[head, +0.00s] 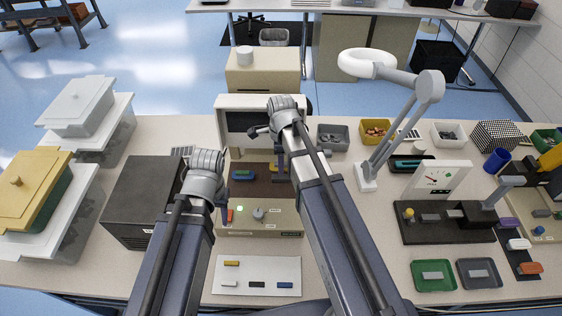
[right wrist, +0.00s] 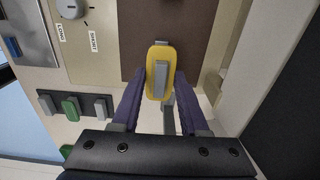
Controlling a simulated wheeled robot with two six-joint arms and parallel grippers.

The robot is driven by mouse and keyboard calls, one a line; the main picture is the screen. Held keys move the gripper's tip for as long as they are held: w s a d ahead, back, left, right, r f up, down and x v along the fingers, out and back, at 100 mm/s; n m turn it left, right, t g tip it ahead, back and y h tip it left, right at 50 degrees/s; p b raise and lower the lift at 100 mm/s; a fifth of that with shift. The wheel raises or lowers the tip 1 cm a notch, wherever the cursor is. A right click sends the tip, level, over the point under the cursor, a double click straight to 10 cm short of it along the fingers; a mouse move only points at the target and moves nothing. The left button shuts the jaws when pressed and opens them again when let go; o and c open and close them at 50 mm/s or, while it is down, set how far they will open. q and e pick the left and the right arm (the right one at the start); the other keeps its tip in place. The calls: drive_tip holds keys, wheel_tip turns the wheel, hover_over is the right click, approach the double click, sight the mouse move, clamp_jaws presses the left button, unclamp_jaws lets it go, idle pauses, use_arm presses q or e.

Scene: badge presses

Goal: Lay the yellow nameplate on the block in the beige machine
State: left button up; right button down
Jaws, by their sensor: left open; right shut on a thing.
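The yellow nameplate (right wrist: 152,72), a rounded plate with a grey grip bar on top, sits between the fingers of my right gripper (right wrist: 160,88). The gripper is shut on it. In the head view my right gripper (head: 277,160) hangs over the right part of the brown bed of the beige machine (head: 235,228), with a bit of yellow beneath it. Grey pieces show beyond both ends of the nameplate; I cannot tell whether it touches a block below. My left gripper (head: 205,172) is at the machine's left side, open, its fingers mostly hidden by the wrist.
A blue and green piece (head: 243,175) lies at the left of the bed. The front panel has a knob (head: 258,213). A white board (head: 240,290) with small coloured bars lies in front. A dark box (head: 135,200) stands left; a lamp (head: 367,180) and bins stand right.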

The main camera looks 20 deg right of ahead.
drive_tip(key=shift+f+b, duration=1.65)
drive_tip(key=shift+f, duration=0.5)
drive_tip(key=shift+f+b, duration=0.35)
drive_tip(key=shift+b, duration=0.05)
drive_tip(key=shift+c, duration=1.7)
unclamp_jaws()
drive_tip(key=shift+r, duration=0.1)
wheel_tip(320, 180, up, 8)
drive_tip(key=p, duration=0.8)
drive_tip(key=shift+f, duration=0.2)
